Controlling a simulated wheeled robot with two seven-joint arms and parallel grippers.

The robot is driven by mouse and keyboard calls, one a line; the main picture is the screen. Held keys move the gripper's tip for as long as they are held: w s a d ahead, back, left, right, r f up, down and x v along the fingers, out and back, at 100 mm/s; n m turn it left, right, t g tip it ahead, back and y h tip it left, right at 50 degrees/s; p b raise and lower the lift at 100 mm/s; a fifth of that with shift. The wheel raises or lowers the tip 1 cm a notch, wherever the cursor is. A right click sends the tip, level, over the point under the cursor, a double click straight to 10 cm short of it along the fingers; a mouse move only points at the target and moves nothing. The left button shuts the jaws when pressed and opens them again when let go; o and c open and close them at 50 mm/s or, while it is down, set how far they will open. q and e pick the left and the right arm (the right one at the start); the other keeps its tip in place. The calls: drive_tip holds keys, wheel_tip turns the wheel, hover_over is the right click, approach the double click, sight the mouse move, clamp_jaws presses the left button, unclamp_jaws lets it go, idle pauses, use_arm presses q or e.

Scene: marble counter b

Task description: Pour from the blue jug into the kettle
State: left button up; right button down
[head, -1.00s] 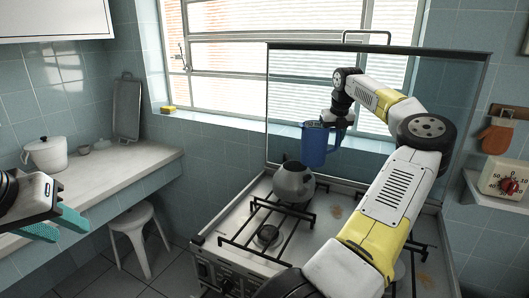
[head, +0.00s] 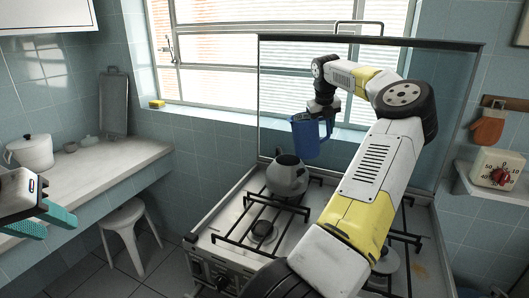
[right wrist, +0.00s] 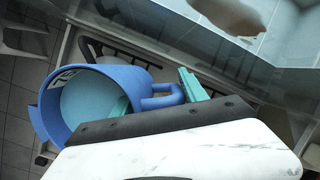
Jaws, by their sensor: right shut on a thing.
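The blue jug (head: 306,138) is in my right gripper (head: 325,112), in the air above and slightly right of the kettle in the head view. It is nearly upright, leaning a little. In the right wrist view the jug (right wrist: 58,125) shows its open mouth and handle, with the teal fingers of my right gripper (right wrist: 160,95) shut at the handle side. The grey rounded kettle (head: 287,179) stands on a back burner of the stove, apart from the jug. My left gripper (head: 42,222) is open and empty at the left edge, far from both.
The white stove (head: 205,236) has black grates (head: 240,225). A raised glass lid (head: 440,130) stands behind it. A white pot (head: 30,152) is on the left counter (head: 125,155), with a stool (head: 128,215) below. A timer (head: 497,168) sits on the right shelf.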

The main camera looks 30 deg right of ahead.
wheel_tip(320, 180, up, 2)
drive_tip(key=shift+d+r+g+h, duration=0.1)
drive_tip(key=shift+r+g+h, duration=0.1)
drive_tip(key=shift+h, duration=0.3)
drive_tip(key=shift+r+g+h, duration=0.1)
drive_tip(key=shift+g+h, duration=0.1)
drive_tip(key=shift+h, duration=0.3)
drive_tip(key=shift+w+f+h+b, duration=0.1)
drive_tip(key=shift+f+h+b, duration=0.2)
drive_tip(key=shift+h, duration=0.1)
drive_tip(key=shift+n+h, duration=0.3)
drive_tip(key=shift+f+g+b, duration=0.25)
drive_tip(key=shift+g+b, duration=0.05)
drive_tip(key=shift+b, duration=0.05)
drive_tip(key=shift+h+b, duration=0.4)
drive_tip(key=shift+b, duration=0.6)
drive_tip(key=shift+a+f+b, duration=0.2)
drive_tip(key=shift+f+b, duration=0.1)
drive_tip(key=shift+b, duration=0.55)
idle(0.3)
drive_tip(key=shift+r+h+b, duration=0.1)
drive_tip(key=shift+h+b, duration=0.4)
drive_tip(key=shift+b, duration=0.95)
idle(0.3)
